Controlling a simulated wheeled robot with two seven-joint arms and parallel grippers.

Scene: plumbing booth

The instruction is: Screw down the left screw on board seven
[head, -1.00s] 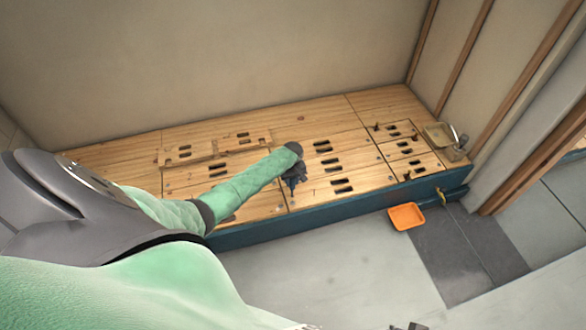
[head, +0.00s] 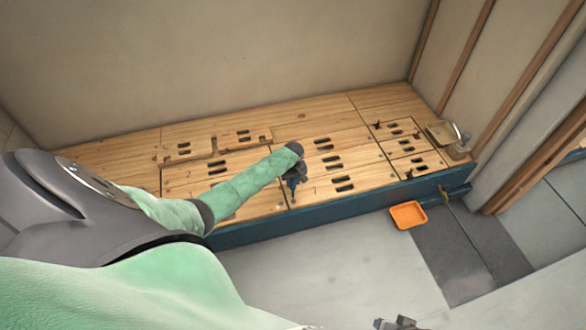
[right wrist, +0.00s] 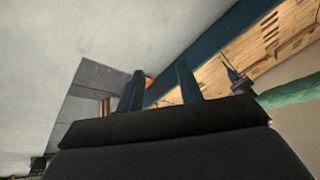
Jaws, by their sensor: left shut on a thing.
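My left gripper (head: 294,177) is over the front part of the wooden deck, near the seam between two boards. It is shut on a small dark, bluish tool (head: 292,187) that points down to the board. The left gripper and tool also show small in the right wrist view (right wrist: 236,78). The screw under the tool is hidden or too small to see, and I cannot read any board number. The slotted board (head: 335,178) lies just right of the tool. My right gripper (right wrist: 160,88) is open and empty, its two fingers apart, away from the deck.
A smaller board section (head: 408,147) with dark upright pieces is at the deck's right. A tan box (head: 441,133) stands at the far right end. An orange tray (head: 408,215) lies on the floor before the blue front edge (head: 340,211).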

